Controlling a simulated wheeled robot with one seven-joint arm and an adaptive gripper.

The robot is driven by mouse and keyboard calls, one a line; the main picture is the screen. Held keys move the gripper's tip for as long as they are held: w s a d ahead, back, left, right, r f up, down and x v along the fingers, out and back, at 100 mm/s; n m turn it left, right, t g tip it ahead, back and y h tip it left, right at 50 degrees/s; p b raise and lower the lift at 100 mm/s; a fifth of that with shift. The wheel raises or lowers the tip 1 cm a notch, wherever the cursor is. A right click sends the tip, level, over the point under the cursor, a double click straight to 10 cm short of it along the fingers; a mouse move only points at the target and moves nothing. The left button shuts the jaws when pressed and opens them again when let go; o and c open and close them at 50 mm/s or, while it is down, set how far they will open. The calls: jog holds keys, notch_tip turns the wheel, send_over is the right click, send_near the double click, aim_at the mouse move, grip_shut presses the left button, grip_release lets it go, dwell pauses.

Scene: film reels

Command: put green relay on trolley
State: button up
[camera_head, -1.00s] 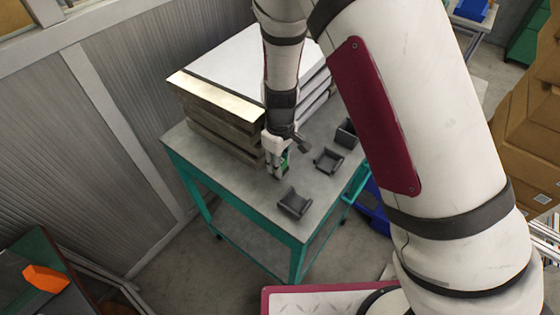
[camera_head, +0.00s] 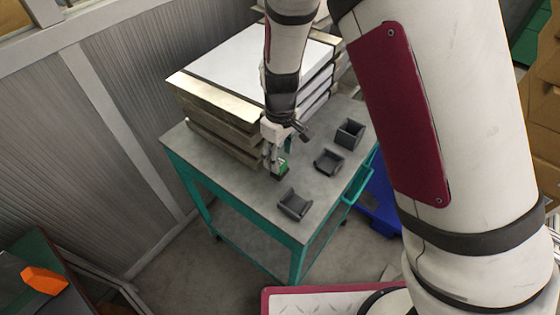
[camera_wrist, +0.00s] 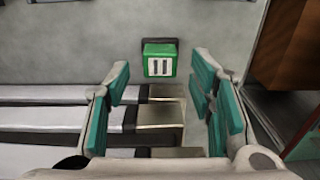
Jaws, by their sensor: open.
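The green relay (camera_head: 283,168) sits on the grey top of the teal-framed trolley (camera_head: 237,187), beside the stack of trays. In the wrist view the green relay (camera_wrist: 159,60) shows upright with light slots on its face, ahead of and between my fingertips. My gripper (camera_head: 271,163) is open right by the relay in the head view. In the wrist view my gripper (camera_wrist: 160,82) has its teal pads wide apart, with nothing between them and a gap to the relay.
Dark holders stand on the trolley top: one near the front (camera_head: 295,204), one in the middle (camera_head: 328,162), one at the back right (camera_head: 350,134). A tall stack of trays (camera_head: 215,112) fills the trolley's back left. A blue bin (camera_head: 380,205) is beside the trolley.

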jog(key=s+d+r+m+t, duration=0.1)
jog(key=s+d+r+m, duration=0.15)
jog(key=r, duration=0.55)
jog(key=s+d+r+m+y, duration=0.1)
jog(key=d+r, duration=0.3)
jog(key=r, duration=0.3)
jog(key=s+d+r+m+t, duration=0.1)
jog(key=s+d+r, duration=0.15)
jog(key=r, duration=0.55)
jog(key=s+d+r+m+t, duration=0.1)
jog(key=s+d+r+m, duration=0.2)
jog(key=s, duration=0.3)
jog(key=s+d+r+m+t+h, duration=0.1)
jog(key=s+d+r+m+t, duration=0.1)
jog(key=s+d, duration=0.4)
jog(key=shift+s+r+m+t+b, duration=0.3)
jog(key=shift+s+r+m, duration=0.15)
jog(key=shift+s+r, duration=0.35)
jog(key=shift+w, duration=0.1)
